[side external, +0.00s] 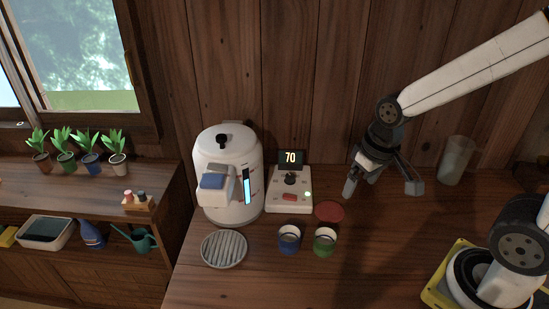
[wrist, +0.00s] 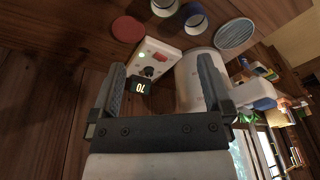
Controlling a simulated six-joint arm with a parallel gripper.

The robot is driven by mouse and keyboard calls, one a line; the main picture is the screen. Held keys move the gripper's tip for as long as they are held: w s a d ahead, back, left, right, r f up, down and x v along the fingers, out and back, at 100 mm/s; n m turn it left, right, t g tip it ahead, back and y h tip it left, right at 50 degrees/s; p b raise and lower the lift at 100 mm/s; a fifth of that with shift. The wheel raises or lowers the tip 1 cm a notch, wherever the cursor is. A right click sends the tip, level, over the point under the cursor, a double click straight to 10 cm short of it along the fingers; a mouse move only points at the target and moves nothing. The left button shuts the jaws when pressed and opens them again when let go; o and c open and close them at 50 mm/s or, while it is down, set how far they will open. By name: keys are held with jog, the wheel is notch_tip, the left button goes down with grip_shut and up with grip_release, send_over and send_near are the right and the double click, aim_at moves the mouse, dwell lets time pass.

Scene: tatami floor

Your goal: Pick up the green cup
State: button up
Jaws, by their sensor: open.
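The green cup (side external: 325,241) stands upright on the wooden table, just right of a blue cup (side external: 289,239). In the wrist view the green cup (wrist: 163,7) is at the top edge and partly cut off, with the blue cup (wrist: 193,18) beside it. My gripper (side external: 381,188) is above the table, to the right of and farther back than the green cup. In the wrist view my gripper (wrist: 162,75) has its two fingers wide apart with nothing between them held. It is not touching either cup.
A white dispenser (side external: 226,165), a control box (side external: 290,200) reading 70, a red disc (side external: 329,211) and a round grate (side external: 224,249) surround the cups. A translucent container (side external: 455,161) stands at right. The table in front of the cups is clear.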

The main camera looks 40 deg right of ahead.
aim_at(333, 239)
jog(key=w+d+m+t+y, duration=0.1)
jog(key=d+m+t+y, duration=0.15)
jog(key=m+y, duration=0.6)
jog(key=w+d+m+t+y, duration=0.2)
jog(key=d+m+y, duration=0.1)
jog(key=m, duration=1.1)
jog(key=shift+y, duration=0.25)
jog(key=f, duration=2.2)
jog(key=shift+s, duration=0.2)
jog(key=shift+a+f, duration=0.1)
jog(key=shift+a, duration=0.05)
jog(key=shift+x, duration=1.25)
